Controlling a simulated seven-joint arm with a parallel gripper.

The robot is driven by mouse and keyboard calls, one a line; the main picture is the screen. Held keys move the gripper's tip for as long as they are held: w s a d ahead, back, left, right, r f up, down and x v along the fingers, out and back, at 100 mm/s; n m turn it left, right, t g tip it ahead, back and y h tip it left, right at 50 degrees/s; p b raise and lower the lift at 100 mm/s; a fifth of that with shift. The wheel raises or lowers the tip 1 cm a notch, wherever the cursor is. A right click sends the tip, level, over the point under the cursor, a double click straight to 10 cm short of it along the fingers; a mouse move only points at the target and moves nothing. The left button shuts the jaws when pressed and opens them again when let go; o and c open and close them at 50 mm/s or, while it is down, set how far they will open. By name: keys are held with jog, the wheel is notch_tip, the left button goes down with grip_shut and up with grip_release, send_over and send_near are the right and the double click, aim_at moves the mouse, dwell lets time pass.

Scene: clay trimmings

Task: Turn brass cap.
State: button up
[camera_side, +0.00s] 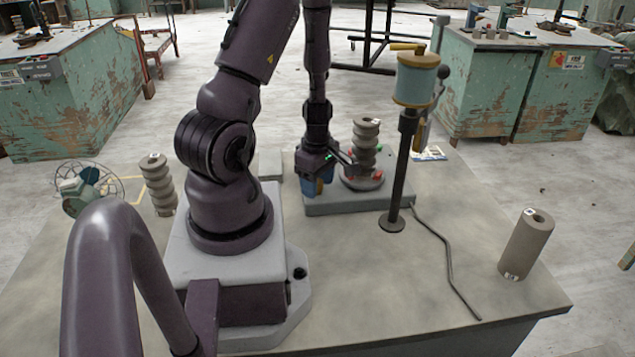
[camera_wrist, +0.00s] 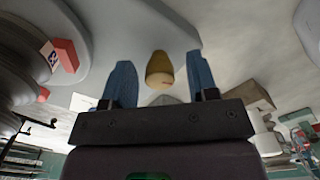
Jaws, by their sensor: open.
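A small brass cap (camera_wrist: 160,66), rounded and tapering, shows in the wrist view between the two blue fingers of my gripper (camera_wrist: 158,77). A gap shows on each side of it, and I cannot tell how far beyond the fingertips it lies. In the side view my gripper (camera_side: 314,187) points down at the left end of the grey base unit (camera_side: 345,205). A bit of the brass cap (camera_side: 319,187) shows beside the blue fingers, which mostly hide it. My gripper is open and holds nothing.
A ribbed clay piece (camera_side: 366,145) stands on the base unit's wheel, close right of my gripper. A teal canister (camera_side: 417,82) with brass lid sits on a black post. A clay cylinder (camera_side: 526,245), another ribbed piece (camera_side: 159,185) and a fan (camera_side: 88,190) stand farther out.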

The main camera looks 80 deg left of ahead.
jog(key=shift+f, duration=0.15)
jog(key=shift+c, duration=0.3)
jog(key=c, duration=0.9)
jog(key=shift+m, duration=0.3)
jog(key=m, duration=1.3)
